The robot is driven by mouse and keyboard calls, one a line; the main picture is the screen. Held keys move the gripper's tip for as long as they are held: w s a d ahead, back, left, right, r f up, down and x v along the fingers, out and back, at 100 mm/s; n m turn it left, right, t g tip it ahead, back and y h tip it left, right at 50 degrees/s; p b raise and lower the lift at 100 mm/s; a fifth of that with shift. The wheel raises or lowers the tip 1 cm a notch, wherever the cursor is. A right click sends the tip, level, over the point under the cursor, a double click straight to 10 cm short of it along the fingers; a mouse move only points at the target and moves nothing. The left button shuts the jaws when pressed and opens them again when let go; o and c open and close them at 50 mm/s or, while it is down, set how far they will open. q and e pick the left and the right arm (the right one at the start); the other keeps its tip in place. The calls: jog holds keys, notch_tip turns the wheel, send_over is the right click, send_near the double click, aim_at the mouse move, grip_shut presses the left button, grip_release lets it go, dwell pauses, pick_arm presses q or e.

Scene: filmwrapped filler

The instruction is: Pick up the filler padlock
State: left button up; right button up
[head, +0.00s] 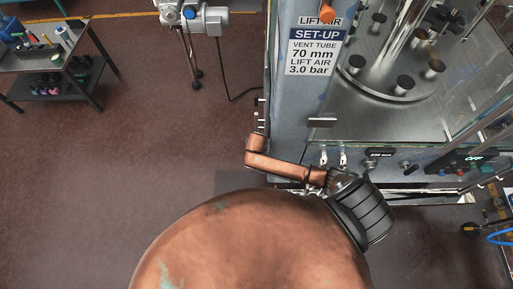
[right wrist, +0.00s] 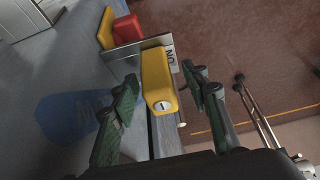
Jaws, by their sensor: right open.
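The padlock (right wrist: 157,82) shows in the right wrist view as a yellow block with a round silver keyhole on its near face. It is at a grey plate with partly visible lettering, on the side of the grey machine. My right gripper (right wrist: 160,77) is open, with one dark green finger to the left of the padlock and the other to its right. I see gaps on both sides, and no clear contact. The padlock's shackle is hidden. I cannot make out the padlock in the head view. My left gripper is in neither view.
A red block (right wrist: 127,28) and another yellow part (right wrist: 106,28) are just behind the padlock. The filler machine (head: 280,100) fills the head view's right side. A cart (head: 60,68) stands at upper left. Brown floor (head: 150,140) between them is mostly clear.

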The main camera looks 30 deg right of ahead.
jog(key=shift+c, duration=0.4)
grip_shut()
